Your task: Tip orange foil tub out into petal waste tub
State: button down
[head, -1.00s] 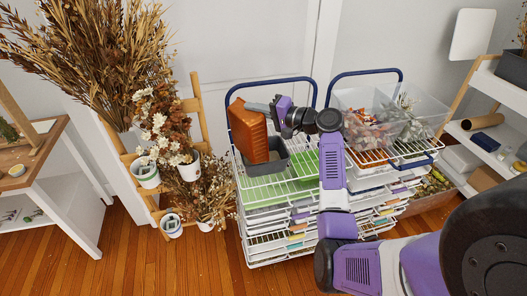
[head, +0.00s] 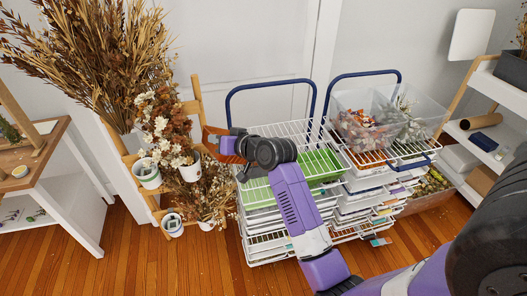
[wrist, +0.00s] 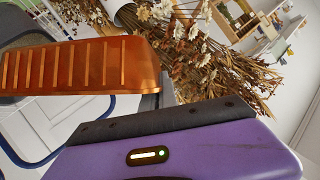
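The orange ribbed foil tub (head: 211,139) is at the left of the wire racks in the head view, in front of the dried flowers. It fills the left of the wrist view (wrist: 80,68), with its inside out of sight. My gripper (head: 232,146) is shut on it and holds it up; the far finger is hidden. One purple finger with a dark pad shows against the tub in the wrist view. A clear tub (head: 343,107) holding pinkish-brown petals, seemingly the petal waste tub, stands on the right-hand rack, well right of my gripper.
A clear bin (head: 432,112) with grey-green leaves stands beside the petals. The left wire rack (head: 305,132) has a blue handle, and green sheets (head: 322,163) show under its top. A wooden plant stand (head: 196,92) with potted dried flowers is close to the held tub.

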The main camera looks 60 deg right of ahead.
aim_at(209, 149)
jog(key=shift+w+a+f+n+g+h+p, duration=0.35)
jog(key=shift+a+f+n+h, duration=0.25)
jog(key=shift+n, duration=0.25)
jog(key=shift+w+a+f+n+g+h+p, duration=0.1)
jog(key=shift+w+a+f+n+g+h, duration=0.15)
jog(key=shift+w+a+f+n+h, duration=0.4)
jog(key=shift+s, duration=0.25)
